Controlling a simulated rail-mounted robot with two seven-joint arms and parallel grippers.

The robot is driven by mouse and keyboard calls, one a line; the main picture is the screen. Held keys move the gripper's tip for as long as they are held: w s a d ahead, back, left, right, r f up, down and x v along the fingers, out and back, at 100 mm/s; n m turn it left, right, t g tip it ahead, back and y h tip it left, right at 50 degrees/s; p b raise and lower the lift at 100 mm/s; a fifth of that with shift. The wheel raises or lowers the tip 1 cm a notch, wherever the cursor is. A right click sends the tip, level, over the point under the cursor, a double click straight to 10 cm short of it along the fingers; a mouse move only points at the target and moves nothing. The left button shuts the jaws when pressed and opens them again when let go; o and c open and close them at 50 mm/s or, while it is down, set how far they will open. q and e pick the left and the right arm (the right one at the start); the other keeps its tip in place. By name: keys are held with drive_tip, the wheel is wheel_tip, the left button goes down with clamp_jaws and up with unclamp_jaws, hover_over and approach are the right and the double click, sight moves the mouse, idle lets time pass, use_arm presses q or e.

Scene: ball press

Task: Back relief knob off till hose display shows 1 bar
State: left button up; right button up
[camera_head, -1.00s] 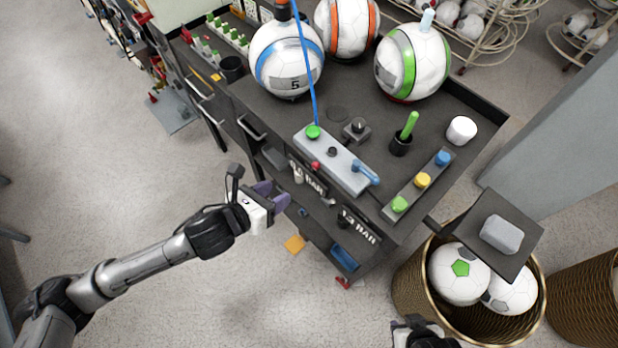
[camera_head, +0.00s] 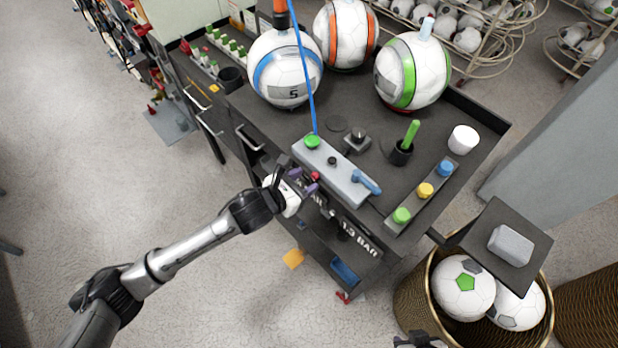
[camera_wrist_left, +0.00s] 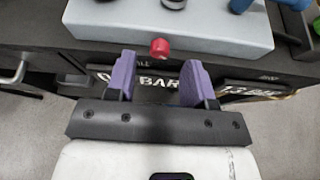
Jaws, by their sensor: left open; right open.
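A small red knob (camera_head: 315,176) sits on the front side of the grey control panel (camera_head: 335,172). In the left wrist view the red knob (camera_wrist_left: 159,48) is just beyond and between my fingertips, not visibly gripped. My left gripper (camera_head: 306,184) is open, its purple fingers pointing at the knob; they also show in the wrist view (camera_wrist_left: 157,78). Below the panel a display ending in BAR (camera_wrist_left: 160,82) is partly hidden by my fingers, so its number cannot be read fully. A second display (camera_head: 361,239) reads 1.3 BAR. My right gripper (camera_head: 420,341) is barely in view at the bottom edge.
The panel also carries a green button (camera_head: 312,141), a black knob (camera_head: 332,160) and a blue lever (camera_head: 366,182). A blue hose (camera_head: 305,80) rises from it. Several balls stand behind. A button strip (camera_head: 423,192) lies right. A basket of balls (camera_head: 405,299) stands at lower right.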

use_arm(q)
drive_tip(key=shift+x, duration=1.2)
drive_tip(key=shift+c, duration=0.3)
clamp_jaws()
drive_tip(key=shift+r+p, duration=0.15)
drive_tip(key=shift+p, duration=0.15)
drive_tip(key=shift+a+n, duration=0.1)
drive_tip(key=shift+n, duration=0.4)
drive_tip(key=shift+o, duration=0.3)
unclamp_jaws()
